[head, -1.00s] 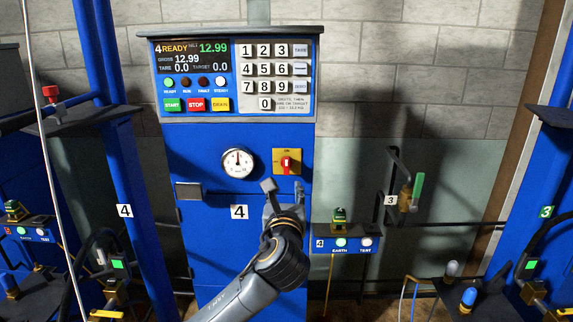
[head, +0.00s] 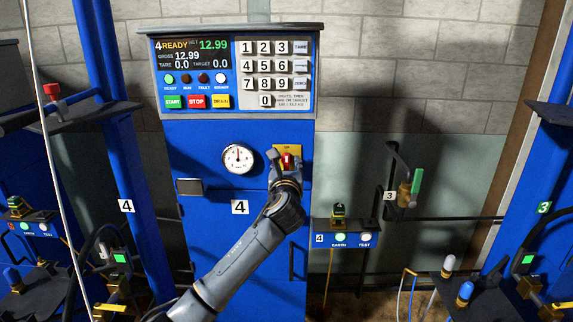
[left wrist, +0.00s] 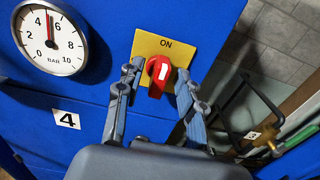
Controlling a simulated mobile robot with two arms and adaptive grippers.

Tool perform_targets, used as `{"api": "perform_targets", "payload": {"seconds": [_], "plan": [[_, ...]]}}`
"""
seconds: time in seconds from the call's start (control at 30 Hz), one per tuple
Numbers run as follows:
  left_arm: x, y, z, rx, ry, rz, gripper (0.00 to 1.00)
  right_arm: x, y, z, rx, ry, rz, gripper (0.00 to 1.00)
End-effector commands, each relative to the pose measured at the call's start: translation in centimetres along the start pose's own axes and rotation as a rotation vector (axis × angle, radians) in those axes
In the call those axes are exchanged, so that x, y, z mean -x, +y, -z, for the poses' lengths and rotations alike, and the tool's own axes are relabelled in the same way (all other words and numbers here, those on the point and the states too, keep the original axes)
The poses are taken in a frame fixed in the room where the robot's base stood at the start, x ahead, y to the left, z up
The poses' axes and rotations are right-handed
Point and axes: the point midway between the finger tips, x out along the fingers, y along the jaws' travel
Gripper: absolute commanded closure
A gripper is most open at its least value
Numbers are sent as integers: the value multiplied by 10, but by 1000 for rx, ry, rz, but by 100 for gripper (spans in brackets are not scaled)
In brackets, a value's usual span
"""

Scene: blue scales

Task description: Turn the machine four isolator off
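The machine four isolator is a red rotary knob (left wrist: 157,82) with a white mark, on a yellow plate (left wrist: 168,50) labelled ON. Its white mark lies on the side toward the ON label. The knob also shows in the head view (head: 287,160), below the keypad on the blue machine four cabinet (head: 210,145). My left gripper (head: 286,157) is at the plate. In the left wrist view my left gripper (left wrist: 158,72) is open, with one finger on each side of the knob and gaps visible. My right gripper is not in view.
A round pressure gauge (head: 238,159) sits left of the isolator. The control panel (head: 233,76) reads 4 READY and 12.99. A small earth/test box (head: 341,239) and a green-handled valve (head: 416,186) stand to the right. Other blue machines flank both sides.

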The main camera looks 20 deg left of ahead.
Motion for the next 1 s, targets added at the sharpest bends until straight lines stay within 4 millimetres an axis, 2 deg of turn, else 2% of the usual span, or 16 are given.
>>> {"api": "perform_targets", "payload": {"seconds": [0.13, 0.3, 0.67, 1.0], "plan": [[0, 0, 0, 0, 0, 0, 64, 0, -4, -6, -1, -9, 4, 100], [0, 0, 0, 0, 0, 0, 99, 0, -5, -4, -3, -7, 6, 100], [0, 0, 0, 20, 1, 0, 100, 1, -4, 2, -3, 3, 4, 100], [0, 2, -1, 209, 1, 0, 100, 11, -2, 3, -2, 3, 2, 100]]}}
